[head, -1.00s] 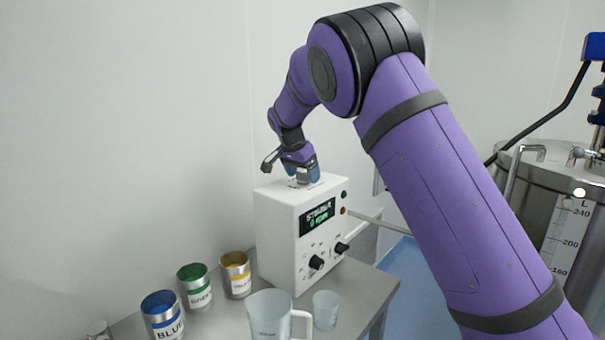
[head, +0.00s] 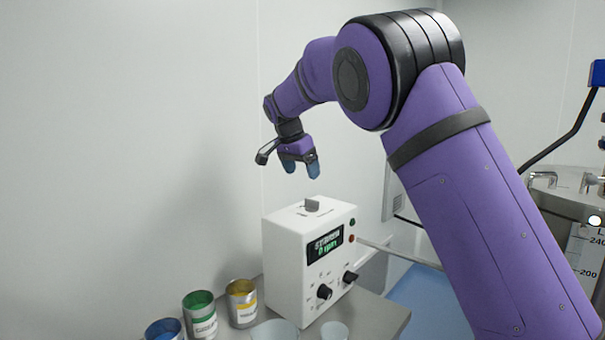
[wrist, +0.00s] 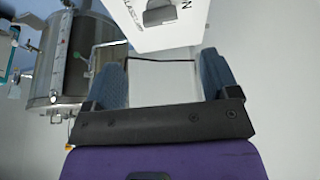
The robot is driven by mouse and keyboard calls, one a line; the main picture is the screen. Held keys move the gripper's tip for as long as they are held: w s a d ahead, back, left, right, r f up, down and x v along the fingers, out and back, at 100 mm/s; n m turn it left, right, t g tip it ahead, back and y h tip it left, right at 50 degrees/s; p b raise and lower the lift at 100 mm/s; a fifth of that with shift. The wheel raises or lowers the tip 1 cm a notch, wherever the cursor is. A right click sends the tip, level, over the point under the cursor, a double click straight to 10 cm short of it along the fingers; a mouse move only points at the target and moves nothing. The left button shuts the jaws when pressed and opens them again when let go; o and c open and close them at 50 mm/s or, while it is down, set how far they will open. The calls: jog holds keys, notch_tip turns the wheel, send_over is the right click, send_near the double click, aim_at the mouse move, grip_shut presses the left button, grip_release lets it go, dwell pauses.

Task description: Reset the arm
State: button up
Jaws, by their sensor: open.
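My gripper (head: 301,167) is at the end of my purple arm, above the white control box in the head view. Its two blue-grey fingers point down, spread apart with nothing between them. The white box (head: 292,262) stands on the table, with a lit display and dark knobs on its front. A small grey knob (head: 312,205) sits on its top, below my fingers and apart from them. In the wrist view the open gripper (wrist: 161,75) shows, with part of the box top (wrist: 160,30) and the knob (wrist: 160,12) beyond the fingers.
Blue (head: 163,330), green (head: 200,314) and yellow (head: 241,302) cans stand left of the box. A steel tank (head: 560,200) stands at the right. The space beside the gripper on the left is clear up to the wall.

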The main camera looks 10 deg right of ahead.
jog(key=s+d+r+n+y, duration=0.25)
jog(key=s+d, duration=0.35)
jog(key=s, duration=0.5)
jog(key=s+d+r+n+y, duration=0.1)
jog(key=s+d+r+n, duration=0.2)
jog(key=s+d, duration=0.65)
jog(key=s+a+f+n+t, duration=0.1)
jog(key=s+f+n, duration=0.1)
jog(key=s, duration=1.1)
jog(key=s+a+f+n+t, duration=0.1)
jog(key=s+f+n, duration=0.2)
jog(key=s, duration=1.1)
notch_tip(320, 180, down, 2)
jog(key=shift+a+f+t, duration=0.25)
jog(key=shift+t, duration=0.15)
